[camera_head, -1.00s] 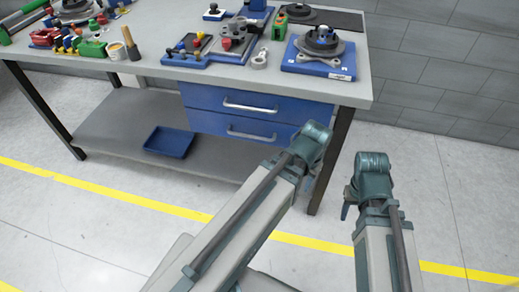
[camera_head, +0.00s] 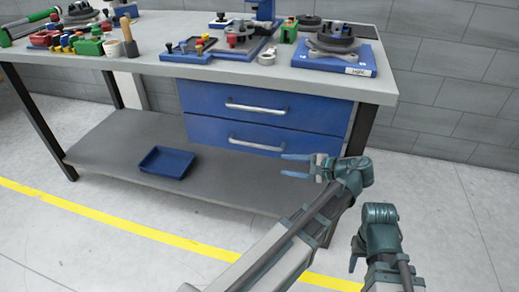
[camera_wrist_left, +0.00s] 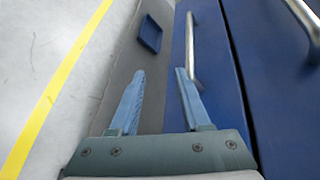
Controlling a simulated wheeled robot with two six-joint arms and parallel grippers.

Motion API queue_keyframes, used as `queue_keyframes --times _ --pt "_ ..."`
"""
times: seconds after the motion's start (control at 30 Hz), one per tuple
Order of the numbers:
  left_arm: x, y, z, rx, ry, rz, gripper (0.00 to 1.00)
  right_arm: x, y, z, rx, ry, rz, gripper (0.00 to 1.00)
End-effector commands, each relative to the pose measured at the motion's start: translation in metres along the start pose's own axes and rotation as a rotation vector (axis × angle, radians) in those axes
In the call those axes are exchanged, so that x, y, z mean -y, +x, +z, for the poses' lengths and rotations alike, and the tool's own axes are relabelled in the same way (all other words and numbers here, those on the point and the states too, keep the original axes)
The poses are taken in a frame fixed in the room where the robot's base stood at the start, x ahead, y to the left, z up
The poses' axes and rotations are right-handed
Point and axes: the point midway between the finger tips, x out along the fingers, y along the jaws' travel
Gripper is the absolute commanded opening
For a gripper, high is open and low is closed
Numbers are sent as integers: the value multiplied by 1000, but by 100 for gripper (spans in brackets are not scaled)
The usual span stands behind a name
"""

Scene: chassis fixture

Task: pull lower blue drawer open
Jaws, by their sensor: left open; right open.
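The lower blue drawer (camera_head: 210,130) is under the workbench top, below the upper blue drawer (camera_head: 200,96); both look shut. Its silver bar handle (camera_head: 256,146) also shows in the left wrist view (camera_wrist_left: 191,50). My left gripper (camera_head: 296,166) is open and empty, just below and right of the handle's right end. In the left wrist view its fingers (camera_wrist_left: 157,98) point along the drawer front, with the handle beyond the right fingertip and not between the fingers. My right gripper (camera_head: 354,262) is open at the lower right, away from the drawer; its fingers are partly hidden.
A blue tray (camera_head: 167,163) lies on the grey lower shelf (camera_head: 105,150). Parts and tools crowd the bench top (camera_head: 150,65). A black bench leg (camera_head: 357,130) stands right of the drawers. The floor in front is clear, with a yellow line (camera_head: 120,229).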

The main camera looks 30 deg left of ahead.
Motion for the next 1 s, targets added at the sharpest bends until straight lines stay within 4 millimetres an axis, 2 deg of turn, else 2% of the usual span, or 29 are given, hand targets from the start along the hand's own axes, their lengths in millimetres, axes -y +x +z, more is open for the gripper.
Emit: queue_keyframes --times 0.1,0.2,0.47,0.57,1.0 --pt "22 -17 0 50 32 -105 47 0 0 0 0 0 0 50" --pt "30 -24 2 74 44 -149 47 0 0 0 0 0 0 50" --pt "33 -20 4 84 46 -162 47 0 2 0 0 0 0 50" --pt "34 -8 5 84 45 -161 47 1 5 0 0 -1 0 50" --pt "48 77 12 84 44 -159 47 3 24 -2 -1 1 -1 50"
